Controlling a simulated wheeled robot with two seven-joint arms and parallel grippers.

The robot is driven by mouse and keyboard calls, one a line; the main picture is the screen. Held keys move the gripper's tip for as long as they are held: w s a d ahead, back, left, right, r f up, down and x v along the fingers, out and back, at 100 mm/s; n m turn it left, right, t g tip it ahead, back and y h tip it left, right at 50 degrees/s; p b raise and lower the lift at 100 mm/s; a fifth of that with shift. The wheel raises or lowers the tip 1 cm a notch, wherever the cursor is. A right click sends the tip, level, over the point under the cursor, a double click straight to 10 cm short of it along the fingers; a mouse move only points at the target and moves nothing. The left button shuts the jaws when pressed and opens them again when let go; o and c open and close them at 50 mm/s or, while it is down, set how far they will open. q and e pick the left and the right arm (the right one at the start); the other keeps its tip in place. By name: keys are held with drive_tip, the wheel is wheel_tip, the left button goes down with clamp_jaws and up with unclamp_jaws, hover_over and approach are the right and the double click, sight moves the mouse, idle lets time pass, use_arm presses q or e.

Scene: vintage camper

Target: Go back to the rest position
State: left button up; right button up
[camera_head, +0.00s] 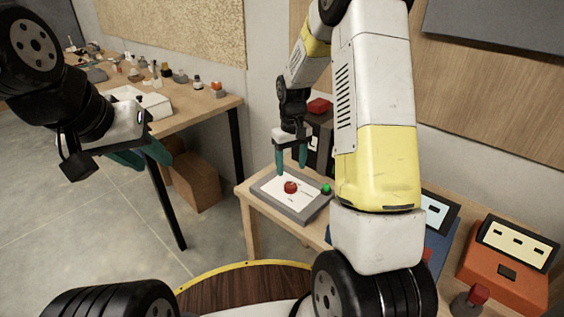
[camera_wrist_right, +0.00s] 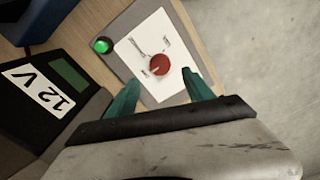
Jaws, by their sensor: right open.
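My right gripper (camera_head: 291,160) is open above a grey panel (camera_head: 312,211) with a white face on a small wooden table. A red knob (camera_head: 291,187) sits on the panel, and a lit green button or lamp (camera_head: 326,188) is at its corner. In the right wrist view the teal fingertips (camera_wrist_right: 160,95) stand apart, either side of and short of the red knob (camera_wrist_right: 159,64), with nothing between them. My left gripper (camera_head: 146,155) hangs at the left with teal fingers; I cannot tell its opening.
A black box labelled 12 V (camera_wrist_right: 40,95) stands close beside the panel. An orange device (camera_head: 507,267) and a blue device (camera_head: 437,240) are at the right. A long wooden workbench (camera_head: 190,113) with small items is at the back left. Open floor (camera_head: 100,215) lies at the left.

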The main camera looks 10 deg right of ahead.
drive_tip(key=shift+r, duration=0.4)
drive_tip(key=s+r+m+t+y, duration=0.1)
drive_tip(key=s+r, duration=0.3)
drive_tip(key=r, duration=0.4)
drive_tip(key=s+r+t, duration=0.2)
drive_tip(key=s+r, duration=0.3)
drive_tip(key=r, duration=0.2)
drive_tip(key=s+a+r+t, duration=0.1)
drive_tip(key=s+r, duration=0.2)
drive_tip(key=s, duration=0.4)
drive_tip(key=s+a+r+m+t+y, duration=0.1)
drive_tip(key=s+r, duration=0.3)
drive_tip(key=s, duration=0.4)
drive_tip(key=shift+s+a+r+m+t, duration=0.2)
drive_tip(key=shift+r+m+t, duration=0.1)
drive_tip(key=shift+t, duration=0.3)
